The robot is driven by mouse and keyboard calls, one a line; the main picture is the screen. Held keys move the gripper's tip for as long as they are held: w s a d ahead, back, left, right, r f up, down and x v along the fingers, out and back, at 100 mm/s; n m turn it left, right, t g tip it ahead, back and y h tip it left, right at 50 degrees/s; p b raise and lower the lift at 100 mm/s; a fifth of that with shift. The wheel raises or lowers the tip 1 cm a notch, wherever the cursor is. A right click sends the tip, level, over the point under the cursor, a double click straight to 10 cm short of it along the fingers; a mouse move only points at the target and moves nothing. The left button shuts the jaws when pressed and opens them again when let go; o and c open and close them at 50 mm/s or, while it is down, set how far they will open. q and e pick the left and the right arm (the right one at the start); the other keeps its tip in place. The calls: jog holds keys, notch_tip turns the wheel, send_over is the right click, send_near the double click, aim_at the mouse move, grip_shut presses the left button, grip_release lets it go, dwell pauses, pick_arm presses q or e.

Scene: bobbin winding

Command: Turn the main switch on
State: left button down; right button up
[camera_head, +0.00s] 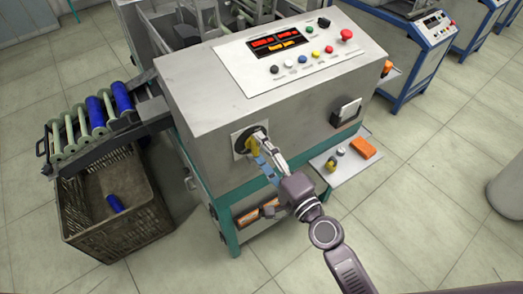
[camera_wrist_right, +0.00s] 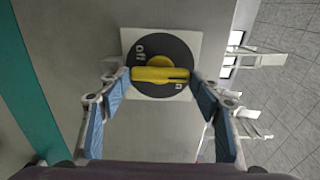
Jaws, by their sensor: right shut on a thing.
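The main switch is a black round dial (camera_head: 249,132) on a white plate on the machine's front side. The dial also shows in the right wrist view (camera_wrist_right: 157,45), with the word "off" at its upper left and a small white mark at its lower right. Its yellow handle (camera_wrist_right: 160,74) lies level across the dial in that view. My right gripper (camera_wrist_right: 159,78) is shut on the yellow handle, one blue-padded finger at each end. In the head view my right gripper (camera_head: 262,152) hides part of the dial. My left gripper is not in view.
The machine (camera_head: 200,85) has a top panel with red displays, several buttons and a red knob (camera_head: 346,35). A small side shelf (camera_head: 325,170) holds an orange item (camera_head: 363,148). A brown crate (camera_head: 120,235) stands at left below a bobbin rack. The floor in front is free.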

jog(key=o, duration=1.1)
jog(key=shift+o, duration=0.2)
jog(key=v, duration=0.8)
